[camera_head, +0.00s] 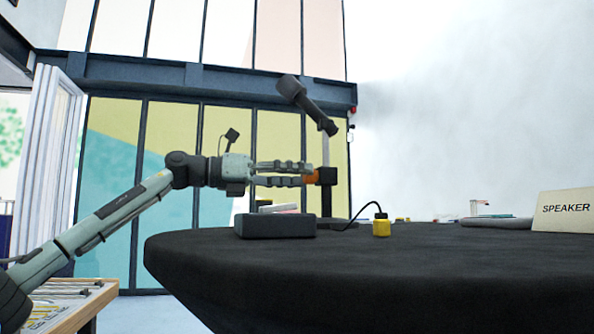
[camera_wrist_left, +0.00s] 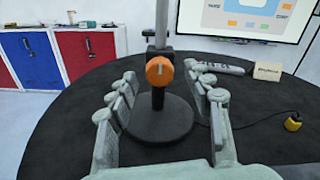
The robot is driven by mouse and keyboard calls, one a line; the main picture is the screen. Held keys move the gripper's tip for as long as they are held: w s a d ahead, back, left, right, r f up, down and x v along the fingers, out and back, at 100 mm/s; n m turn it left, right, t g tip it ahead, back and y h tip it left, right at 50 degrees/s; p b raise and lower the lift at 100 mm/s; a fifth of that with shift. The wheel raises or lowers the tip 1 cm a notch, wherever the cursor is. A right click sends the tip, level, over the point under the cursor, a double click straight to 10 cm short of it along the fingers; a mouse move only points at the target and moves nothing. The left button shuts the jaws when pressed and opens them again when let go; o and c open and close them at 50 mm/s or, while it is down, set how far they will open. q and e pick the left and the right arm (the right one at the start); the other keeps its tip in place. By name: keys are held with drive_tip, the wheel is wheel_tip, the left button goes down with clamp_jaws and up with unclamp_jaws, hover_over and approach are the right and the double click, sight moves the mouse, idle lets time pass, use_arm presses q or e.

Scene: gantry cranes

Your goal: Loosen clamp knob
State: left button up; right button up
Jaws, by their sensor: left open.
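An orange clamp knob (camera_head: 311,178) sits on a dark clamp block (camera_head: 326,176) on an upright post. A dark angled arm (camera_head: 308,106) tops the post. My left gripper (camera_head: 310,174) reaches in from the left, level with the knob, its fingers above and below it in the head view. In the left wrist view the knob (camera_wrist_left: 160,71) lies centred between the open fingers of my left gripper (camera_wrist_left: 163,80), with gaps on both sides. The post stands on a round dark base (camera_wrist_left: 160,118). My right gripper is not in view.
The black round table (camera_head: 400,260) carries a dark box (camera_head: 275,226), a yellow cabled object (camera_head: 381,227) and a SPEAKER card (camera_head: 565,210). Red (camera_wrist_left: 86,55) and blue (camera_wrist_left: 28,60) cabinets stand beyond the table.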

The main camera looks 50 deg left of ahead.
use_arm(q)
drive_tip(key=shift+w, duration=0.2)
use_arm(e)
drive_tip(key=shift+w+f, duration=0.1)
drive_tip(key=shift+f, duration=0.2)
use_arm(q)
drive_tip(key=c, duration=1.2)
drive_tip(key=shift+o, duration=0.2)
